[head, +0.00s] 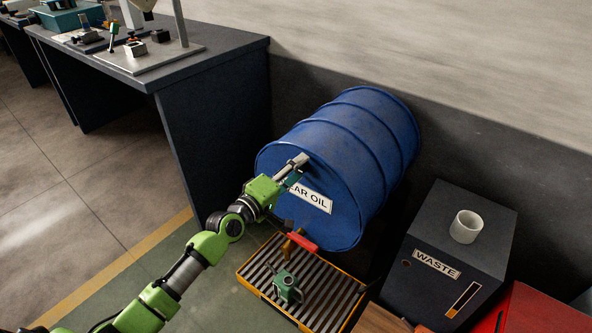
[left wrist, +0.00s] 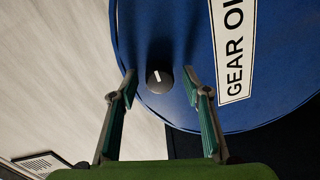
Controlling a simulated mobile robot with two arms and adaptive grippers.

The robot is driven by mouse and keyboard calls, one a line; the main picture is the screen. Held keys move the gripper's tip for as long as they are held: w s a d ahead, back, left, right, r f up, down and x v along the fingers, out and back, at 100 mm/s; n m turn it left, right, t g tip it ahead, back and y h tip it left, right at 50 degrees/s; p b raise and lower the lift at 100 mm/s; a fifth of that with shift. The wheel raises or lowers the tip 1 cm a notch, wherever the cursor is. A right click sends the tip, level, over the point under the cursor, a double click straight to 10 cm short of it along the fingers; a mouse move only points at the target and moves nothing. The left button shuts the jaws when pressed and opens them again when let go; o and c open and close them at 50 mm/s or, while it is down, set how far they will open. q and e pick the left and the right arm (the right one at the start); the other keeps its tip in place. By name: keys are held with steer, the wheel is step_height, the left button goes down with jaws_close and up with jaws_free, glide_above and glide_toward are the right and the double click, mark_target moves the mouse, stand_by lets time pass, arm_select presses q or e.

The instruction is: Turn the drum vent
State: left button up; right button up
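The blue drum (head: 345,160) lies on its side with its labelled end facing me. My left gripper (head: 297,163) is at the upper part of the drum's end and hides the vent in the head view. In the left wrist view my left gripper (left wrist: 160,74) is open, with one fingertip on each side of the knob. Gaps show between the fingers and the knob. My right gripper is not in view.
Below the drum are a red-handled tap (head: 302,241) and a slatted drip tray (head: 337,291) with a small green object (head: 287,288) on it. A dark waste bin (head: 440,235) with a white cup (head: 465,226) stands right. A dark workbench (head: 215,75) stands left.

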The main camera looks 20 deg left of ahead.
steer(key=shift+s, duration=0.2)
arm_select(q)
steer(key=v, duration=1.2)
